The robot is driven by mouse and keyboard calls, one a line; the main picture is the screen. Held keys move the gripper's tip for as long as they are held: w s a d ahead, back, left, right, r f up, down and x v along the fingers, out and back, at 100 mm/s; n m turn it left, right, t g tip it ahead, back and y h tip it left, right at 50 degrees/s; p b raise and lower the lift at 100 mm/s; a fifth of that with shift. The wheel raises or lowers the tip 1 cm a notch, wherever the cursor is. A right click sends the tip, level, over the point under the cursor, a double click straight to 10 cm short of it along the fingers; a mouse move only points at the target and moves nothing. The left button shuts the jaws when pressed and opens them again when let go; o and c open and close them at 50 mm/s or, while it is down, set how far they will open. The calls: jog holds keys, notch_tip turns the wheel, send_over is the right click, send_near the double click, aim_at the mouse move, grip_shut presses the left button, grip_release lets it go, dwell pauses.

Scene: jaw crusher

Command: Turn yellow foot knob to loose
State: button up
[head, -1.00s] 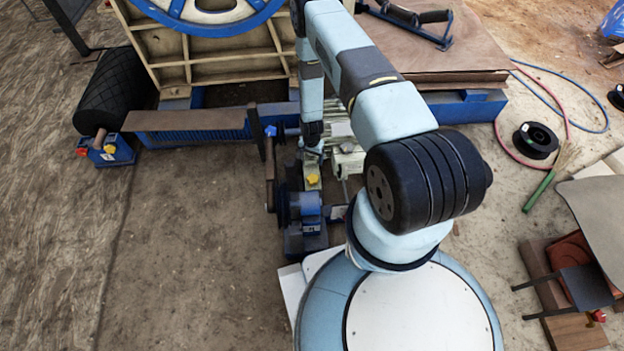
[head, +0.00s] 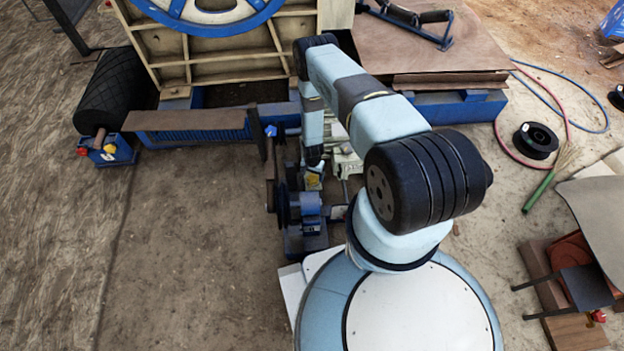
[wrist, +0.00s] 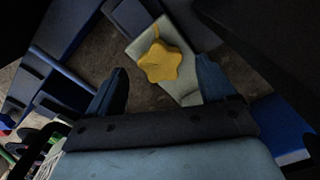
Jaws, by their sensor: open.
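The yellow foot knob (wrist: 160,61) is star-shaped and sits on a pale grey foot plate (wrist: 186,91) in the wrist view. In the head view only a bit of the yellow knob (head: 312,181) shows beside my arm. My gripper (wrist: 162,78) is open, its two dark blue fingers apart on either side of the view. The knob lies beyond and between the fingertips, nearer the right one. I cannot tell the exact gap in depth, and the fingers do not visibly grip it. My arm hides most of the gripper in the head view.
A blue motor (head: 310,204) with a dark pulley stands just in front of the knob. A blue frame (head: 190,138) and the cream crusher body (head: 215,55) stand behind. A black roller (head: 108,95) lies at left. The ground at left front is clear.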

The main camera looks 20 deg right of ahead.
aim_at(313, 179)
jog(key=shift+f, duration=1.85)
jog(key=shift+c, duration=0.4)
jog(key=c, duration=1)
jog(key=shift+d+n, duration=0.1)
jog(key=shift+n, duration=2.3)
jog(key=o, duration=1.1)
jog(key=shift+r, duration=0.15)
notch_tip(313, 179, up, 13)
jog(key=shift+r, duration=0.2)
